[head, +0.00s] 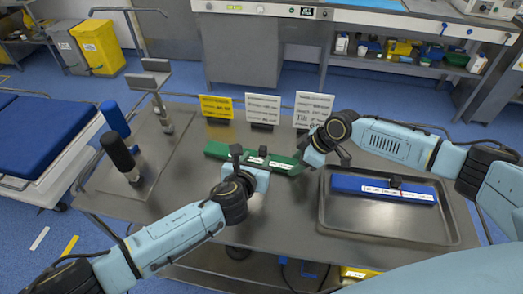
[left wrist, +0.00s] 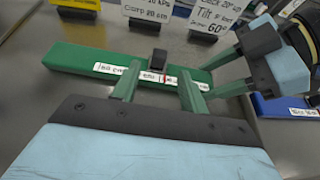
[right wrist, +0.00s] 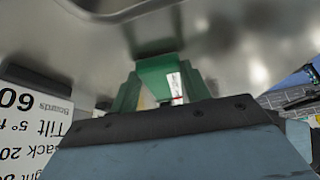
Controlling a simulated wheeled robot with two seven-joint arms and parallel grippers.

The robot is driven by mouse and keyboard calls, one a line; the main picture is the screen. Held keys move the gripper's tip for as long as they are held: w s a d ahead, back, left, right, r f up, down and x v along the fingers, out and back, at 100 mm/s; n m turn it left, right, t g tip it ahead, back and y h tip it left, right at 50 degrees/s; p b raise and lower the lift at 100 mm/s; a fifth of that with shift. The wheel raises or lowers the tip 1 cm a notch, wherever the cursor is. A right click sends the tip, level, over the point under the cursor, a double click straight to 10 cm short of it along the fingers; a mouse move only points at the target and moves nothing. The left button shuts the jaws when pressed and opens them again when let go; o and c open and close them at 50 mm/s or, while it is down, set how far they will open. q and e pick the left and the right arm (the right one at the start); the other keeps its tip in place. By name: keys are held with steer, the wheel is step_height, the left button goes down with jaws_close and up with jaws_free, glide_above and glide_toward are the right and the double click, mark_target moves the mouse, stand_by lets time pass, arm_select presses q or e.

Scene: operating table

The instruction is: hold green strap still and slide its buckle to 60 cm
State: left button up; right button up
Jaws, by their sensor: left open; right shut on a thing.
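The green strap (head: 222,151) is a long flat bar lying on the steel table, with white printed labels along it. Its black buckle (left wrist: 158,60) stands up near the middle in the left wrist view, close to a red mark on the label. My left gripper (left wrist: 158,92) is open, its two fingers pointing at the buckle from the near side, with the buckle just beyond and between the tips. My right gripper (head: 302,160) is shut on the strap's right end; in the right wrist view the strap end (right wrist: 160,68) sits between its fingers.
A steel tray (head: 325,222) at the right holds a blue strap (head: 350,184) with its own black buckle. Three sign cards, one yellow (head: 216,106) and two white, stand behind the green strap. A black-topped post (head: 120,155) stands at the left.

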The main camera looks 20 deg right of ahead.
mark_target(262, 150)
arm_select(q)
steer(key=x, duration=0.5)
steer(key=shift+r, duration=0.1)
steer(key=shift+w+d+f, duration=0.35)
steer(key=shift+w+d, duration=0.05)
steer(key=shift+w, duration=0.1)
jaws_close()
